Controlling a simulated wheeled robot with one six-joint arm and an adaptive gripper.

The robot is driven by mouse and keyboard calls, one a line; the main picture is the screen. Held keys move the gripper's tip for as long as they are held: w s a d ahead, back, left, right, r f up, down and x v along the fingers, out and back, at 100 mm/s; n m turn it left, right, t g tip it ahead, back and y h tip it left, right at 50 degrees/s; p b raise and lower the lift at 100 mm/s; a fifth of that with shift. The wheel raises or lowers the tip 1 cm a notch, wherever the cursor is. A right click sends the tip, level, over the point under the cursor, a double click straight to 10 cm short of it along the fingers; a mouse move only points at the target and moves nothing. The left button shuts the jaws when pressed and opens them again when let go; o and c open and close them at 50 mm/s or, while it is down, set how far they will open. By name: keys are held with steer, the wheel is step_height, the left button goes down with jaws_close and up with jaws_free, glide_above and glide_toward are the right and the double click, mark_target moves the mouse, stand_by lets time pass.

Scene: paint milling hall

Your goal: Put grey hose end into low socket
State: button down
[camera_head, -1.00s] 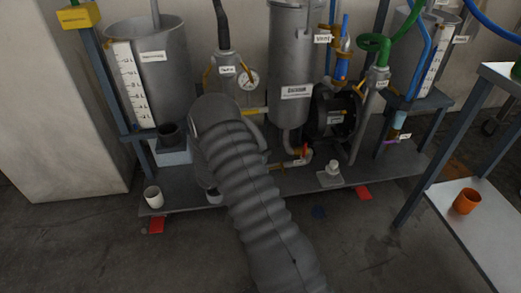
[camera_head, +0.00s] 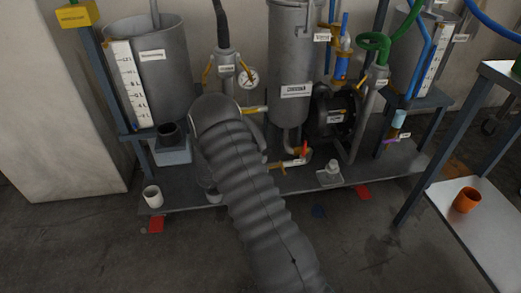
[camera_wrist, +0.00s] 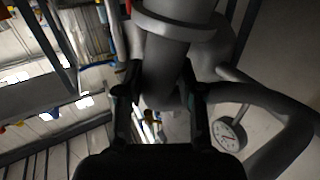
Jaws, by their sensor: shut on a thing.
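My gripper (camera_wrist: 160,98) shows in the wrist view with its two dark fingers closed on a grey cylindrical piece, the grey hose end (camera_wrist: 165,65). A wider grey collar crosses above the fingers. In the head view the gripper and the held end are hidden behind my ribbed grey arm sleeve. I cannot tell for sure which fitting is the low socket. A small white fitting (camera_head: 332,167) sits on a plate at the right.
A pressure gauge (camera_head: 248,78) is close behind my arm; it also shows in the wrist view (camera_wrist: 228,134). A grey tank (camera_head: 160,85), a grey vessel (camera_head: 292,60) and a dark motor (camera_head: 336,112) crowd the skid.

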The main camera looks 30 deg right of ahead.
steer(key=shift+f+b, duration=0.7)
steer(key=shift+f, duration=0.3)
stand_by(0.5)
steer(key=shift+w, duration=0.1)
steer(key=c, duration=1.1)
jaws_free()
steer(key=o, duration=0.5)
steer(key=shift+o, duration=0.2)
steer(key=shift+a, duration=0.15)
steer(key=s+a, duration=0.2)
steer(key=a, duration=0.9)
steer(key=shift+s+a, duration=0.15)
steer(key=shift+a, duration=0.15)
steer(key=shift+f, duration=0.1)
